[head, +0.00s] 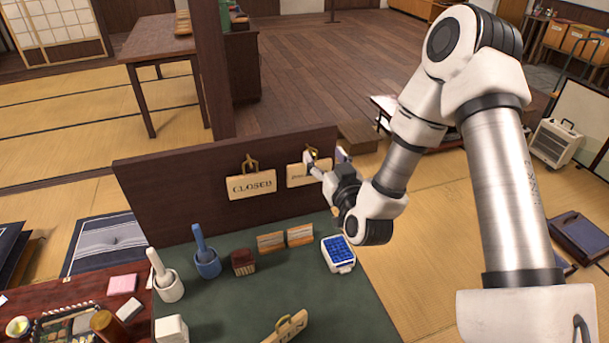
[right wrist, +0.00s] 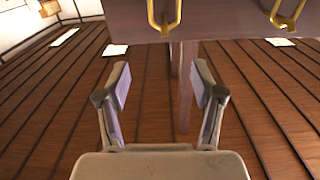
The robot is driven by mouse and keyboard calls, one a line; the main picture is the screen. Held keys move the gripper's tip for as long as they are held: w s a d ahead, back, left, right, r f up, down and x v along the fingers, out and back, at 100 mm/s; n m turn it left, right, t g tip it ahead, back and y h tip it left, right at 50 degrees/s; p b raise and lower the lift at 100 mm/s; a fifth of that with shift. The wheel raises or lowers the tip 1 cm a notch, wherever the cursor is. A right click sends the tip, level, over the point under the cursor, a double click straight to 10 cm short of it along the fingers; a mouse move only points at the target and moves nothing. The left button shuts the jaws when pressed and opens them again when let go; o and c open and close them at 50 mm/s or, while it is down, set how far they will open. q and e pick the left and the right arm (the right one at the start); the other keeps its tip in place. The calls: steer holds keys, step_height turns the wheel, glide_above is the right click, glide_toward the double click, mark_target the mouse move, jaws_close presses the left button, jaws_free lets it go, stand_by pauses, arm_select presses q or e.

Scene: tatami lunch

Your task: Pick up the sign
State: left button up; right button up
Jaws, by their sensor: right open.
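My right gripper (head: 326,158) is open at the board's right end, beside the second sign. In the right wrist view the open fingers (right wrist: 162,80) have nothing between them; brass-coloured hooks (right wrist: 164,18) show above. My left gripper is not in view.
The green table top (head: 225,300) holds a blue mortar (head: 207,264), a white mortar (head: 169,288), small wooden stands (head: 271,242) and a white-and-blue box (head: 338,254). A dark post (head: 214,70) rises behind the board. Tatami (head: 400,255) lies open to the right.

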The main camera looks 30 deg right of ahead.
steer(key=w+f, duration=0.1)
steer(key=w, duration=0.1)
steer(key=w+f, duration=0.2)
steer(key=w, duration=0.1)
steer(key=w+d+f+b, duration=0.1)
steer(key=w, duration=0.1)
steer(key=shift+w+f, duration=0.35)
steer(key=shift+w, duration=0.15)
steer(key=shift+c, duration=1)
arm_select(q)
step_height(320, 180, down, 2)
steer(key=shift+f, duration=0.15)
arm_select(e)
steer(key=c, duration=1)
